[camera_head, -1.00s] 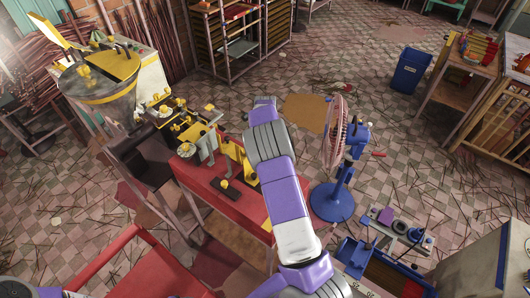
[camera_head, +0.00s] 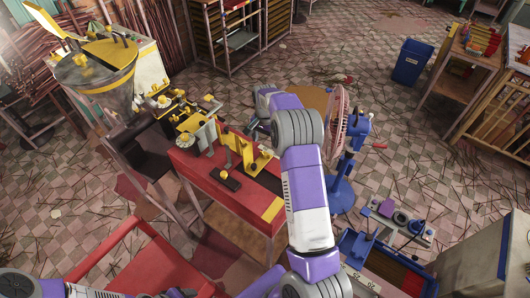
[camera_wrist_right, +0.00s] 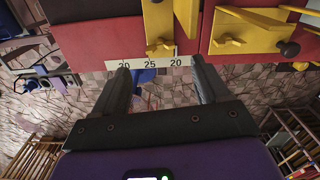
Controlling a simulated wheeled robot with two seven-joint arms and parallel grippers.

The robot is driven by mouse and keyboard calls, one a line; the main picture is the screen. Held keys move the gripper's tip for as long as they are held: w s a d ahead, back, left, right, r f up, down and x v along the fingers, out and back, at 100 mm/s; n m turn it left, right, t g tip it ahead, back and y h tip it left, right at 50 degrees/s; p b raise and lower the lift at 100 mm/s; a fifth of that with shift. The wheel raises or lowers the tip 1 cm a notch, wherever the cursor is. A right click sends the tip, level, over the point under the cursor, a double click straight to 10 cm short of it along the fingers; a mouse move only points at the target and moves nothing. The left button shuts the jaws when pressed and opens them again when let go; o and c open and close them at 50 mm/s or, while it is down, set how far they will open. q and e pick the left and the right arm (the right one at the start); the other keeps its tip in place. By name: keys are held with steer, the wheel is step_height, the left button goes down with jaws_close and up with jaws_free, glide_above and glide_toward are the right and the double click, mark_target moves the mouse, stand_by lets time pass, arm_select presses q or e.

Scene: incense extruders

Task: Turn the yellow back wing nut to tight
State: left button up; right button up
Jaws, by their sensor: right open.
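In the right wrist view, a yellow bracket (camera_wrist_right: 158,22) and a yellow block (camera_wrist_right: 246,30) with a dark knob sit on red surfaces beyond the fingers. My right gripper (camera_head: 257,128) is small and partly hidden behind its arm, at the far right side of the bench. My left gripper is out of view.
The red bench (camera_head: 203,172) has yellow uprights and a black block on top. A blue-based fan (camera_head: 341,193) stands close to my right arm. A metal hopper (camera_head: 98,75) stands at the left. A blue bin (camera_head: 411,62) stands at the back right.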

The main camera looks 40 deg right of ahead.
mark_target(265, 155)
steer(key=shift+n, duration=0.3)
steer(key=shift+f, duration=0.35)
step_height(265, 155, down, 7)
steer(key=shift+r, duration=0.1)
steer(key=shift+c, duration=0.4)
